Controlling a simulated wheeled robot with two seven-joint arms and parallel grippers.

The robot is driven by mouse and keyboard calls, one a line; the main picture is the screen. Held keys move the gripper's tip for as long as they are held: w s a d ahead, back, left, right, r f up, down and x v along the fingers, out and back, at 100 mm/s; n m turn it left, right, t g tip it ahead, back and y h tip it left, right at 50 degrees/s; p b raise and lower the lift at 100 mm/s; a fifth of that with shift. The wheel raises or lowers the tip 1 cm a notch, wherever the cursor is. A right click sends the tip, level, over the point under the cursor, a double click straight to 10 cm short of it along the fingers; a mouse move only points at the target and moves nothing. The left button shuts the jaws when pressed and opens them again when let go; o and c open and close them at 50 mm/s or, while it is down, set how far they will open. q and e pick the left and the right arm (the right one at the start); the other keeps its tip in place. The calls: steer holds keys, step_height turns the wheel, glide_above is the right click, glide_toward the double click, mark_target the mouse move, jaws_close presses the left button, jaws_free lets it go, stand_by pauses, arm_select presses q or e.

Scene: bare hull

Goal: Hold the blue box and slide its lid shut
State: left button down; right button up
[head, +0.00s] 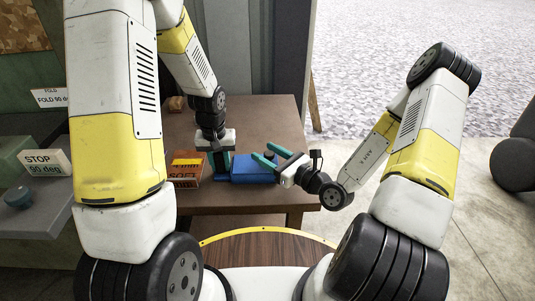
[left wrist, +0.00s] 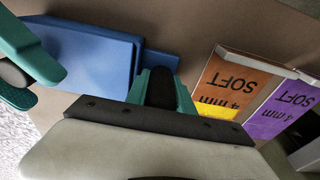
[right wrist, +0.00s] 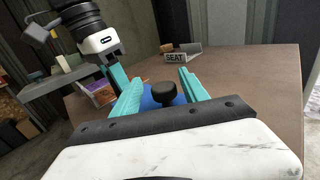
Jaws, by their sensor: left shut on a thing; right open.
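The blue box (head: 252,170) lies on the brown table; it also shows in the left wrist view (left wrist: 85,55). I cannot tell whether a finger touches the knob. The left fingertips are partly hidden.
An orange and purple pack marked SOFT (left wrist: 260,90) lies just left of the box in the head view. A small SEAT sign (right wrist: 175,58) stands farther along the table. The table's back right is clear.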

arm_select(q)
steer(key=c, duration=1)
jaws_free()
